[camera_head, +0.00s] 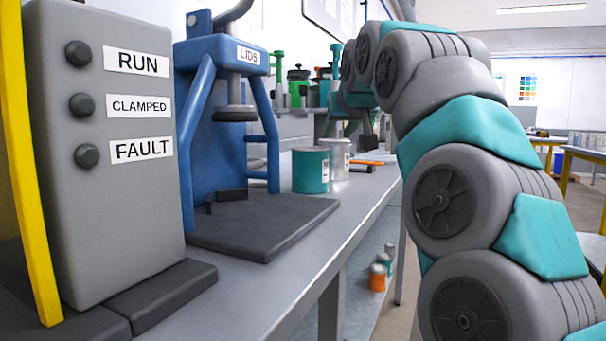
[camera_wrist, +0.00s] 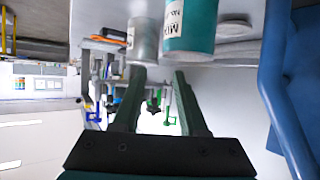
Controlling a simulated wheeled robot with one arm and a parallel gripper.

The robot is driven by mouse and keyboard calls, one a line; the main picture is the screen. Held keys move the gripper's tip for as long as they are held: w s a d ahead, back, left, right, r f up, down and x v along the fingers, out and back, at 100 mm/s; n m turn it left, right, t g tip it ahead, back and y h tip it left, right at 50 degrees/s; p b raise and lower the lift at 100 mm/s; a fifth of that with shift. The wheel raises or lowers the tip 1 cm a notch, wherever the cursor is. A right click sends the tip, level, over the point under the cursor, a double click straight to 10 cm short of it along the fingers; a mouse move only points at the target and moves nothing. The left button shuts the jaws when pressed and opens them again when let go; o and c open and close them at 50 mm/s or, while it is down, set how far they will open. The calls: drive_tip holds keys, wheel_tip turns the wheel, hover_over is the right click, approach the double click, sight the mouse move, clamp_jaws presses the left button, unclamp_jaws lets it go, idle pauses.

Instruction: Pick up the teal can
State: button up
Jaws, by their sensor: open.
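The teal can (camera_head: 310,171) stands upright on the grey bench, just right of the blue lid press. A silver can (camera_head: 336,158) stands close behind it, to the right. In the wrist view the teal can (camera_wrist: 190,28) is at the top, cut off by the frame edge, with a white label partly readable as "MIX". The silver can (camera_wrist: 144,42) is to its left. My gripper (camera_wrist: 160,74) is open and empty, its two fingers pointing towards the cans, with the teal can beyond the right fingertip. In the head view my arm hides most of the gripper.
The blue press (camera_head: 222,70) marked LIDS and its dark base plate (camera_head: 262,225) stand left of the cans. A grey control box (camera_head: 105,150) is nearer. An orange-handled tool (camera_head: 367,162) lies behind the cans. Small cans (camera_head: 378,277) stand below the bench.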

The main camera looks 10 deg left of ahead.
sight(310, 169)
drive_tip(key=x, duration=0.5)
drive_tip(key=f+x, duration=0.1)
drive_tip(key=x, duration=0.1)
drive_tip(key=shift+s+a, duration=0.1)
drive_tip(key=shift+a, duration=0.3)
drive_tip(key=shift+c, duration=0.4)
clamp_jaws()
idle(0.7)
